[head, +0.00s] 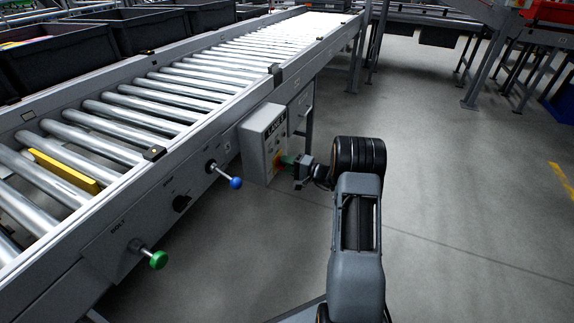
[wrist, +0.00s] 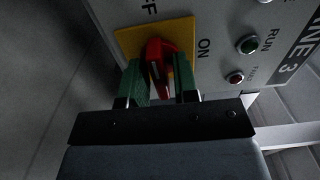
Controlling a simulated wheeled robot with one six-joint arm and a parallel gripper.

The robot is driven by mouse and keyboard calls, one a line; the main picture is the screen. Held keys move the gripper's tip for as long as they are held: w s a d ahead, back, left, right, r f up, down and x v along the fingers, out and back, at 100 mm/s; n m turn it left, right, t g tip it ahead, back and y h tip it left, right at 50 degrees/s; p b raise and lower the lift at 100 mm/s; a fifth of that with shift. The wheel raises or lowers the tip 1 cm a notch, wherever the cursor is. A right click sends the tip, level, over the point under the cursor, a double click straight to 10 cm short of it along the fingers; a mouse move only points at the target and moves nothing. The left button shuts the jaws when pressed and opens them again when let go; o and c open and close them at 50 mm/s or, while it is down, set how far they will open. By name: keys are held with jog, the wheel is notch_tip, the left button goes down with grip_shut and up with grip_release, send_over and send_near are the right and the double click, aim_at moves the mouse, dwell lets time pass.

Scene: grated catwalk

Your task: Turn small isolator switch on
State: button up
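The isolator switch is a red rotary handle (wrist: 158,60) on a yellow plate (wrist: 127,40), mounted on a grey box. "OFF" lettering, partly cut off, is at the top of the plate and "ON" is at its right in the wrist view. The handle runs roughly up and down in that view. My gripper (wrist: 160,84) has green-padded fingers on either side of the handle; contact is not clear. In the head view my gripper (head: 289,162) reaches the front face of the box, and the switch is mostly hidden there.

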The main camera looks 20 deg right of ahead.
grip_shut()
jog(key=shift+m, duration=0.3)
jog(key=m+p, duration=0.1)
jog(key=m, duration=0.2)
jog(key=shift+r+m+p, duration=0.1)
jog(key=shift+m+p, duration=0.2)
jog(key=m+p, duration=0.1)
jog(key=m, duration=0.2)
jog(key=shift+m+p, duration=0.3)
jog(key=m+p, duration=0.2)
jog(key=m, duration=0.3)
jog(key=shift+p, duration=0.35)
jog(key=m+p, duration=0.2)
jog(key=m, duration=0.3)
jog(key=shift+m, duration=0.3)
